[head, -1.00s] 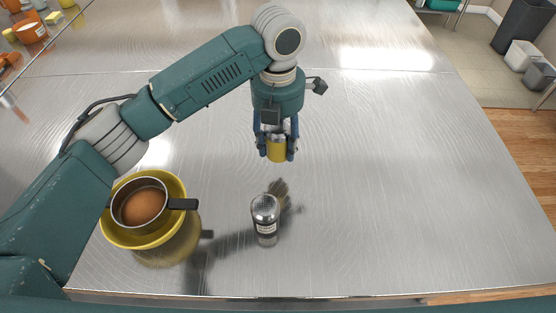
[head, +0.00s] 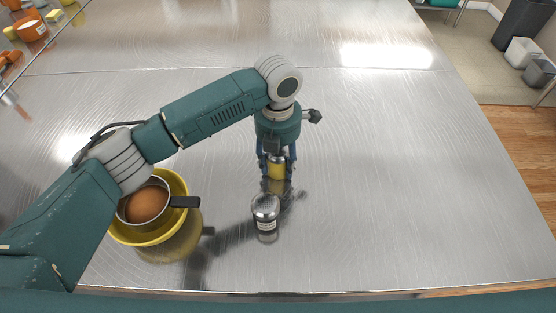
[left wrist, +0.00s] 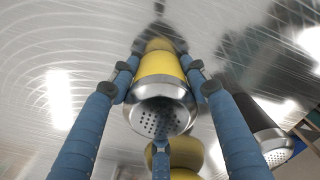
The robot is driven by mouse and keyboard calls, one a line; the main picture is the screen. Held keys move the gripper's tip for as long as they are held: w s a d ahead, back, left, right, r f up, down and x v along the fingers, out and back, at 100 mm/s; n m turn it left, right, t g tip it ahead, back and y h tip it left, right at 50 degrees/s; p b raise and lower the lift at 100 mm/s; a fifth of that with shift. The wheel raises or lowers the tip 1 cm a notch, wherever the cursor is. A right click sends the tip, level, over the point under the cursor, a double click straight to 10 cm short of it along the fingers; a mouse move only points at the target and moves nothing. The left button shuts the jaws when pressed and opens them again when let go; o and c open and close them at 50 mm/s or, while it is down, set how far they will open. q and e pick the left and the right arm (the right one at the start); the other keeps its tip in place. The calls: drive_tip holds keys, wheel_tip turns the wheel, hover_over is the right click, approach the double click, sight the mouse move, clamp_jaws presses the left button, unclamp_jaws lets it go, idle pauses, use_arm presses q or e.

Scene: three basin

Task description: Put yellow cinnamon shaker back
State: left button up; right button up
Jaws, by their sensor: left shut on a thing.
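The yellow cinnamon shaker (head: 277,171) is upright between the fingers of my left gripper (head: 276,165), which is shut on it. In the left wrist view the yellow shaker (left wrist: 160,68) shows its perforated silver top toward the camera, with the blue fingers on both sides. Its base is very close to the steel table; I cannot tell whether it touches. A second shaker (head: 265,215), with a silver top and dark body, stands on the table in front of the held one. It also shows in the left wrist view (left wrist: 275,145). My right gripper is out of view.
A yellow bowl (head: 176,187) stands at the front left, with a dark-handled pan (head: 185,202) holding something brown inside it. The steel table (head: 400,180) is clear to the right and behind. Orange and yellow items lie at the far left.

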use_arm(q)
drive_tip(key=o, duration=1.2)
drive_tip(key=shift+r, duration=0.3)
wheel_tip(320, 180, up, 10)
drive_tip(key=b, duration=0.2)
drive_tip(key=shift+r+b, duration=0.25)
drive_tip(key=shift+b, duration=0.1)
drive_tip(key=shift+r, duration=0.6)
